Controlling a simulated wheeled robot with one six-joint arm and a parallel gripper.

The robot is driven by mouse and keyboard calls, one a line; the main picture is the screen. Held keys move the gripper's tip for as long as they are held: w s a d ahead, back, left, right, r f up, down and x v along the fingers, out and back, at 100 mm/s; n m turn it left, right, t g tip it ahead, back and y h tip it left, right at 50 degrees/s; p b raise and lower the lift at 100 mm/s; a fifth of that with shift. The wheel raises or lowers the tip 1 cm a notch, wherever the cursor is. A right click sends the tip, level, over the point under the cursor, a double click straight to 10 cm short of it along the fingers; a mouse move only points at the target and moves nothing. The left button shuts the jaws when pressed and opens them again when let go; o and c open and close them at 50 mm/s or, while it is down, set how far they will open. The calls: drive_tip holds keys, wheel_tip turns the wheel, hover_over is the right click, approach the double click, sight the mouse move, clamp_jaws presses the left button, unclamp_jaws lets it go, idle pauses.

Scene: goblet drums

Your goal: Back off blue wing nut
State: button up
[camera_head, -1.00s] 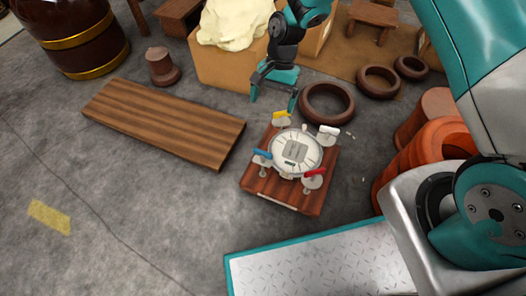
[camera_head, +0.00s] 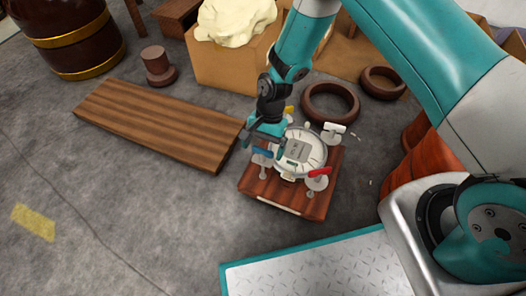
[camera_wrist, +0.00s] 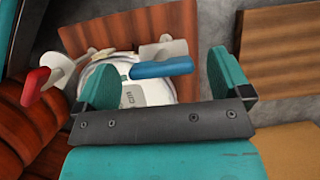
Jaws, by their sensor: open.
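The blue wing nut (camera_head: 263,153) is on the left side of a round white drum head fixture (camera_head: 303,150) on a wooden board (camera_head: 295,197). My gripper (camera_head: 264,142) is open just above it. In the wrist view the blue wing nut (camera_wrist: 161,68) lies between and beyond the two teal fingers of my gripper (camera_wrist: 168,82), apart from them as far as I can tell. A red wing nut (camera_head: 319,172) and a white one (camera_head: 334,128) are at the right. The yellow wing nut (camera_head: 289,109) is mostly hidden behind my gripper.
A slatted wooden panel (camera_head: 155,123) lies on the floor at the left. Dark rings (camera_head: 330,102) lie behind the board. A cardboard box (camera_head: 222,68) with pale cloth stands at the back. Orange-brown drum shells (camera_head: 437,155) stand at the right.

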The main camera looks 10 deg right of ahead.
drive_tip(key=shift+s+a+f, duration=0.1)
drive_tip(key=shift+s+f, duration=0.05)
drive_tip(key=shift+f, duration=0.25)
drive_tip(key=shift+c, duration=0.4)
drive_tip(key=c, duration=0.9)
drive_tip(key=shift+o, duration=0.2)
